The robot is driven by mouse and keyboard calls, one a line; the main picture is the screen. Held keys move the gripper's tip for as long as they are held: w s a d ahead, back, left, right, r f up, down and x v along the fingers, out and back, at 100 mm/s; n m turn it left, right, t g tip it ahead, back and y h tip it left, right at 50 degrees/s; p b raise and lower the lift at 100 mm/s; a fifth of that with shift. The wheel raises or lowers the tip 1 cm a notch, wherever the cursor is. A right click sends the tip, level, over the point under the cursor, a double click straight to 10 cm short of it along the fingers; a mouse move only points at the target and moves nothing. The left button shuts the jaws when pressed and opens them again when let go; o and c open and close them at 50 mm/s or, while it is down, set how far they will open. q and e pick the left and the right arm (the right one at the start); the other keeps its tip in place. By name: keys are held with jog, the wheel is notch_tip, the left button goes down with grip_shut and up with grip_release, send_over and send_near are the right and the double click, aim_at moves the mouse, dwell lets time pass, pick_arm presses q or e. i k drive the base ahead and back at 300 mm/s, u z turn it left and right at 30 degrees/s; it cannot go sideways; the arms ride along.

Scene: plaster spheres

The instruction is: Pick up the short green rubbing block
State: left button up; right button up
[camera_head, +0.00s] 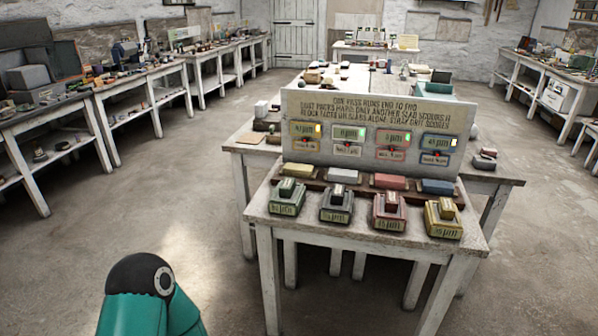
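A short green block (285,204) stands at the left end of the front row on the near white table (370,232). It has a label on its front face and a smaller raised piece on top. To its right stand a dark block (336,210), a red block (389,218) and a yellow block (443,225) of similar shape. Neither gripper is in view. A teal and black part of my arm shows at the bottom left, well apart from the table.
Behind the blocks, a brown rack (318,184) holds yellow, white, red and blue slabs. A lettered panel (375,105) with coloured plates and lights rises behind it. A longer cluttered table and side benches (140,78) stand beyond. The floor (130,215) at the left is clear.

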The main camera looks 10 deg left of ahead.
aim_at(287, 188)
jog(key=k, duration=1.1)
jog(key=u, duration=0.6)
jog(key=i, duration=1.35)
jog(key=z, duration=0.25)
jog(key=i, duration=1.1)
jog(key=z, duration=0.65)
jog(key=k, duration=0.8)
jog(key=z, duration=0.2)
